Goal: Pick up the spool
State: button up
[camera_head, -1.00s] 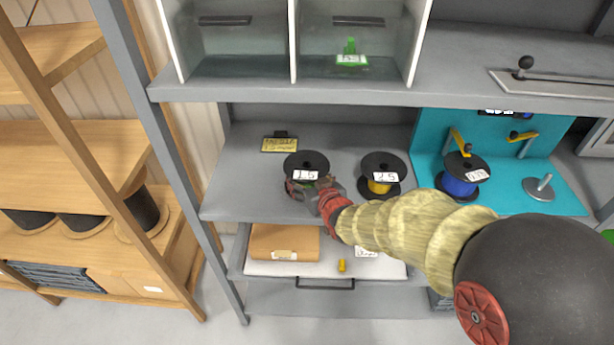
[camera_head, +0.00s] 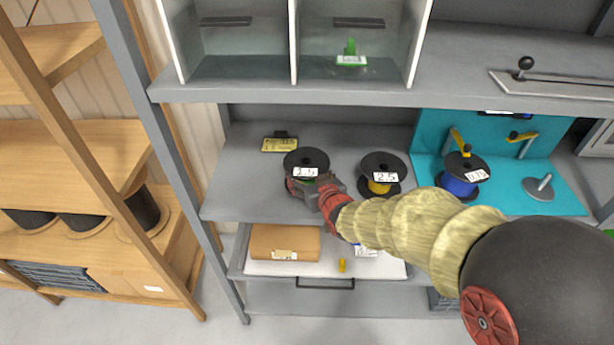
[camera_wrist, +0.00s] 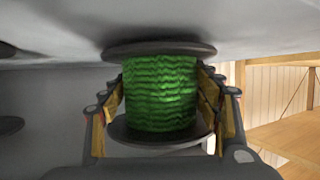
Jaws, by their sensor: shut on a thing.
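The spool (camera_head: 306,159) has black end discs and a white label on its top disc. It is at the left of the grey shelf in the head view. In the wrist view the spool (camera_wrist: 160,95) shows green wound cable between its two dark discs. My gripper (camera_wrist: 163,100) has a finger on each side of the green winding, between the discs, and is shut on it. In the head view my gripper (camera_head: 312,185) reaches the spool from the front right and covers its lower part. I cannot tell whether the spool rests on the shelf.
A spool with yellow cable (camera_head: 382,175) stands close to the right, near my arm. A blue spool (camera_head: 462,175) sits on the teal panel (camera_head: 520,190). A yellow label sign (camera_head: 280,143) stands behind. A drawer (camera_head: 262,268) with a brown box (camera_head: 285,242) is below. An upper shelf (camera_head: 270,92) overhangs.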

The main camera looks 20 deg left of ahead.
aim_at(316, 174)
jog(key=s+d+r+p, duration=0.1)
jog(key=r, duration=0.2)
jog(key=s+d+r+p, duration=0.1)
jog(key=r, duration=0.2)
jog(key=s+d+r+p, duration=0.1)
jog(key=r, duration=0.1)
jog(key=shift+s+d+r, duration=0.25)
jog(key=shift+r, duration=0.15)
jog(key=d+p+v, duration=0.1)
jog(key=p+v, duration=0.1)
jog(key=v, duration=0.7)
jog(key=shift+d, duration=0.2)
jog(key=shift+f, duration=0.2)
